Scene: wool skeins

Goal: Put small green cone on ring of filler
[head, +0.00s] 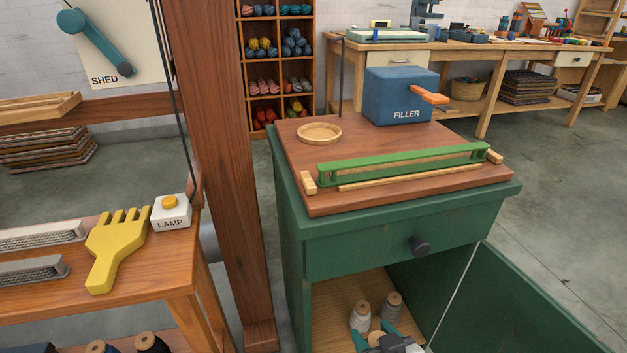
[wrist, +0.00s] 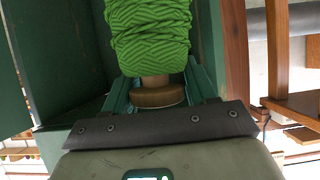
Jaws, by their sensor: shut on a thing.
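The small green cone (wrist: 150,35) fills the top of the wrist view, wound with green yarn on a wooden core with a round wooden base. My gripper (wrist: 158,92) is shut on its wooden base end, with a teal finger on each side. In the head view my gripper (head: 376,337) is at the bottom edge, at the open lower compartment of the green cabinet, with a round wooden end between its fingers; the green yarn is hidden there. The ring (head: 319,133), a shallow round wooden ring, lies empty on the cabinet's top board, left of the blue filler box (head: 400,92).
A white cone (head: 361,317) and a grey cone (head: 391,306) stand inside the cabinet (head: 400,222), close to my gripper. Its door (head: 500,310) hangs open to the right. A green bar (head: 400,160) lies across the top board. A wooden post (head: 222,150) rises at left.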

